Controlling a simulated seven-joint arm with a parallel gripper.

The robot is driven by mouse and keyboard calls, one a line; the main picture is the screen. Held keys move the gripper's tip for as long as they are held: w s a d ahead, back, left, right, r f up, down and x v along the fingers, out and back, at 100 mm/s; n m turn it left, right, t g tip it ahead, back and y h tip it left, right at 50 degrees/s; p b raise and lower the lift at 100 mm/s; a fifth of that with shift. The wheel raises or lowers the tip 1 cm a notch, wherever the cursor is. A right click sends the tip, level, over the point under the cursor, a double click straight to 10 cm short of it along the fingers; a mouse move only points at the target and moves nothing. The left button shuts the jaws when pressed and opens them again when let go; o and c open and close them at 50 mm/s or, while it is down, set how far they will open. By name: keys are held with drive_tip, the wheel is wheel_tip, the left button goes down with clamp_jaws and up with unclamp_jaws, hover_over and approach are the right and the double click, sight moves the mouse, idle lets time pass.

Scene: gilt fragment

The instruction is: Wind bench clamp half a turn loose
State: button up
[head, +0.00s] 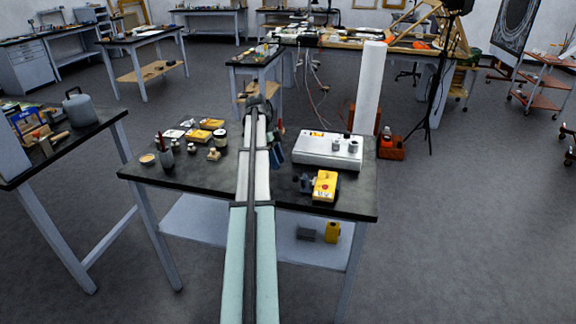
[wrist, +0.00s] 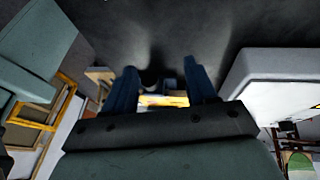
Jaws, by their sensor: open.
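My gripper (head: 275,150) hangs over the back middle of the dark bench (head: 215,190), left of a white instrument box. Its blue fingers are spread apart in the wrist view (wrist: 162,88). A small yellow box (head: 325,186) with a red mark sits near the bench's front right, with a dark knob-like part (head: 305,184) at its left side. This dark part may be the bench clamp; I cannot tell for sure. Between the fingers in the wrist view, dark round shapes and a yellow strip show farther off, and nothing looks gripped.
The white instrument box (head: 328,149) stands close on the right; it also shows in the wrist view (wrist: 275,85). Small jars, yellow boxes (head: 199,135) and tools crowd the bench's left. A lower shelf (head: 200,222) holds another yellow item (head: 332,233). The front left bench top is mostly clear.

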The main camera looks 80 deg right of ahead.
sight(294, 175)
drive_tip(key=shift+w+d, duration=0.35)
drive_tip(key=shift+w, duration=0.5)
drive_tip(key=shift+w+d, duration=0.4)
drive_tip(key=shift+w, duration=0.4)
drive_tip(key=shift+w+d, duration=0.35)
drive_tip(key=shift+w, duration=0.5)
drive_tip(key=shift+s+r, duration=0.1)
drive_tip(key=shift+r, duration=0.25)
drive_tip(key=s+a+r+h, duration=0.3)
drive_tip(key=s+a+r, duration=0.3)
drive_tip(key=a+r, duration=0.35)
drive_tip(key=shift+m+h, duration=0.4)
drive_tip(key=shift+h, duration=0.2)
drive_tip(key=x, duration=1.4)
drive_tip(key=shift+s+d+f, duration=0.2)
drive_tip(key=shift+d, duration=0.15)
drive_tip(key=shift+c, duration=0.5)
